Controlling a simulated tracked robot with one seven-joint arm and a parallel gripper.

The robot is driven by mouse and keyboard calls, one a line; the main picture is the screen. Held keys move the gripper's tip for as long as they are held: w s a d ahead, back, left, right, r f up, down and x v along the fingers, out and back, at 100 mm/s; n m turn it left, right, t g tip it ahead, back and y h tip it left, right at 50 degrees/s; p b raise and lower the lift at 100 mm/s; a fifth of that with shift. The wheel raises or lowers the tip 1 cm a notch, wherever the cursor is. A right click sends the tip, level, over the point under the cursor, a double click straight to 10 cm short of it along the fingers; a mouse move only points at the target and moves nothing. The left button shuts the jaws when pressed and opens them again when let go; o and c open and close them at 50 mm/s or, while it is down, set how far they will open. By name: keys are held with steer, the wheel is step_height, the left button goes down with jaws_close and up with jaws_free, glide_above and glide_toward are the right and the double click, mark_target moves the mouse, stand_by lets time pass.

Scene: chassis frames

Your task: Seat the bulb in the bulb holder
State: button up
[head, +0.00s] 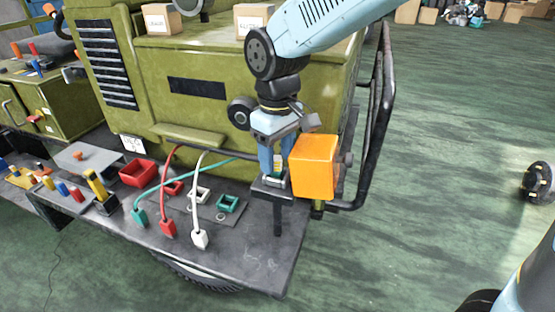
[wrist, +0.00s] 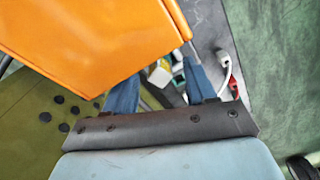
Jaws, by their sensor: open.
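My gripper (head: 274,170) points down over a small dark stand (head: 272,190) at the right end of the bench, which I take for the bulb holder. Its two blue fingers are apart in the wrist view (wrist: 160,76). A small pale and yellowish piece (wrist: 159,74) shows between or beyond the fingers; it may be the bulb. Its seating in the holder cannot be made out. An orange box (head: 313,167) stands right beside the fingers in the head view and fills the upper left of the wrist view (wrist: 90,40).
The dark bench (head: 255,245) carries red, white and green plugs with cables and matching sockets to the left. A red bin (head: 138,173) sits further left. The green vehicle body (head: 195,90) rises behind. A black rail (head: 383,120) stands to the right.

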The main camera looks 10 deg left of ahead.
mark_target(277, 158)
step_height(277, 158, up, 10)
steer(key=shift+r, duration=0.2)
steer(key=w+d+m, duration=0.1)
steer(key=d, duration=0.2)
steer(key=d+r, duration=0.1)
steer(key=d, duration=0.1)
steer(key=w+d+m+t, duration=0.1)
steer(key=d, duration=0.2)
steer(key=shift+w+d+r+m+y, duration=0.25)
steer(key=shift+w+d+m+y, duration=0.05)
steer(key=shift+d, duration=0.05)
steer(key=s+d+m+t, duration=0.1)
steer(key=s+d+m, duration=0.1)
steer(key=d, duration=0.7)
steer(key=s+d+f+m+t, duration=0.1)
steer(key=d+m, duration=0.3)
steer(key=d, duration=0.5)
steer(key=s+d+m+t, duration=0.2)
steer(key=s+d+m, duration=0.1)
steer(key=d, duration=0.6)
steer(key=shift+s+d+f+m+t, duration=0.2)
steer(key=shift+d+m+t, duration=0.1)
steer(key=shift+m, duration=0.2)
